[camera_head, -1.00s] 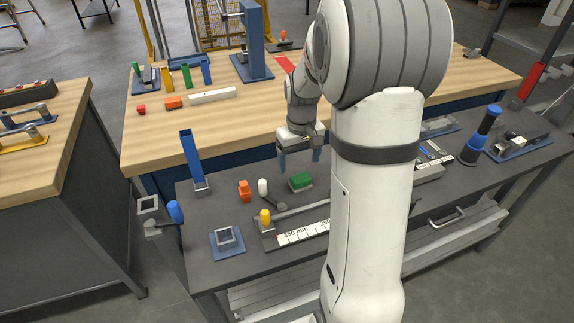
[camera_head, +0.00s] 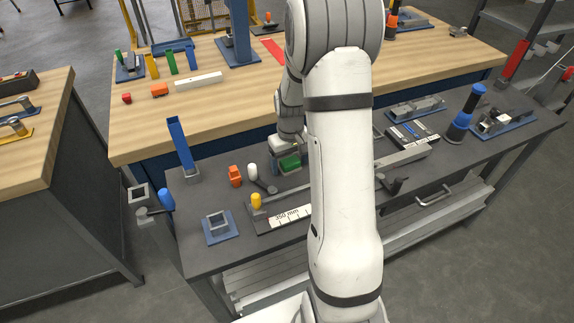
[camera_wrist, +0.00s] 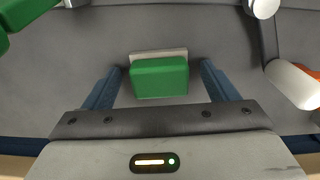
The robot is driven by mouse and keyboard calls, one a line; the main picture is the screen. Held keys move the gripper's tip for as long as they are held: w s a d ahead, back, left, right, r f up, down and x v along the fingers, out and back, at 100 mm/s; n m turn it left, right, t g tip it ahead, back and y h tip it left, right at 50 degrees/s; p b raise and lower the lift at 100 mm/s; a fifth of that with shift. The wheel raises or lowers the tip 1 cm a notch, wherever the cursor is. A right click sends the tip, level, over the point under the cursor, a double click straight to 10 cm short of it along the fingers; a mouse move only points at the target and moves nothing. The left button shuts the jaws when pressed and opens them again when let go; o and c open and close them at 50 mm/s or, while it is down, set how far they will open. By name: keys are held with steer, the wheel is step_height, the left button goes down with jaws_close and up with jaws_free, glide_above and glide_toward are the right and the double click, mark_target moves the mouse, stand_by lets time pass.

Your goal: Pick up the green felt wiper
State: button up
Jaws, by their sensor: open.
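The green felt wiper (camera_head: 289,164) is a green block with a pale base strip on the dark grey bench. In the wrist view the wiper (camera_wrist: 159,77) lies between the two blue fingers of my gripper (camera_wrist: 159,84), with a gap on each side. My gripper (camera_head: 287,158) is open and low over the wiper in the head view, where my arm partly hides the bench around it. Whether the fingertips reach the bench is hard to tell.
A white-knobbed lever (camera_head: 252,170), an orange block (camera_head: 235,176) and a yellow-knobbed part (camera_head: 256,201) stand left of the wiper. A blue upright post (camera_head: 180,144) is farther left. In the wrist view another green object (camera_wrist: 28,12) shows at top left.

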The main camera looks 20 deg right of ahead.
mark_target(290, 160)
steer(key=shift+c, duration=0.4)
steer(key=c, duration=1)
step_height(290, 160, up, 10)
steer(key=shift+r+b, duration=0.1)
steer(key=shift+b, duration=0.2)
